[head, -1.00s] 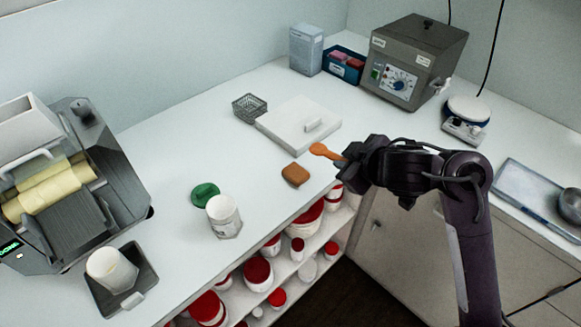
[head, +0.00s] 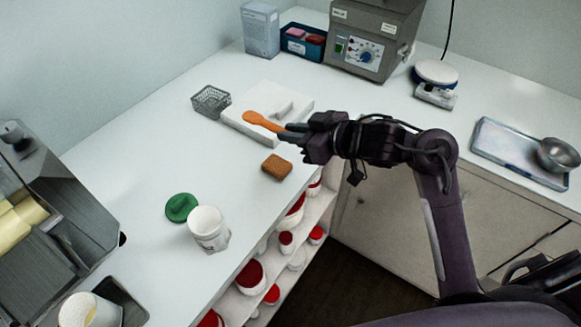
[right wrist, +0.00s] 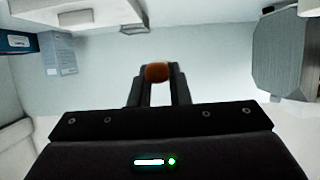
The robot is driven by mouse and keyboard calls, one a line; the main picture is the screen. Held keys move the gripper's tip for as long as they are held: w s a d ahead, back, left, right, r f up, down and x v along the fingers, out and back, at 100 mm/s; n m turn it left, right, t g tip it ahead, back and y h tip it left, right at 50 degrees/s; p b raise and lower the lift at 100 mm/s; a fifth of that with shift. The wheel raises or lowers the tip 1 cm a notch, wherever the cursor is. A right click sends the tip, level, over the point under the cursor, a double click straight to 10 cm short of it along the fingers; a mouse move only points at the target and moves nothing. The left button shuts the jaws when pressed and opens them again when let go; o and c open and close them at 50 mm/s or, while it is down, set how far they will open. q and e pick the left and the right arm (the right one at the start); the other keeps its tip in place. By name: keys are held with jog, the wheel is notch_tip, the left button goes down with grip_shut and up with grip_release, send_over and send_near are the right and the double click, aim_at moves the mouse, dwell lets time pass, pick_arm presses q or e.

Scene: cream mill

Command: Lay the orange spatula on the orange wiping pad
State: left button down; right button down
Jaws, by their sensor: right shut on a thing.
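The orange spatula (head: 262,121) is held in my right gripper (head: 290,133). Its broad end points left, above the counter and in front of the white lidded box. In the right wrist view the end of the spatula (right wrist: 158,72) shows between the two fingers (right wrist: 158,88). The orange-brown wiping pad (head: 276,167) lies flat on the counter near its front edge, just below the gripper in the head view. The spatula and the pad are apart. My left gripper is not in view.
A white box with a lid (head: 272,104) and a wire basket (head: 211,101) stand behind. A green lid (head: 181,207) and an open white jar (head: 208,228) stand to the left of the pad. Shelves with red-lidded jars (head: 250,275) lie under the counter edge.

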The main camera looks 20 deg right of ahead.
notch_tip(320, 180, down, 6)
jog(key=shift+r+b, duration=0.1)
jog(key=shift+b, duration=0.2)
jog(key=shift+f, duration=0.55)
notch_tip(320, 180, down, 4)
jog(key=shift+r, duration=0.25)
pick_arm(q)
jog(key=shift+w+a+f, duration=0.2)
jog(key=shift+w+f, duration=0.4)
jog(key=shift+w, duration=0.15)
pick_arm(e)
jog(key=shift+f, duration=0.15)
jog(key=shift+f, duration=0.2)
jog(key=c, duration=1.4)
grip_release()
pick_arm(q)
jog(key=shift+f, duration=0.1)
pick_arm(e)
jog(key=shift+o, duration=0.2)
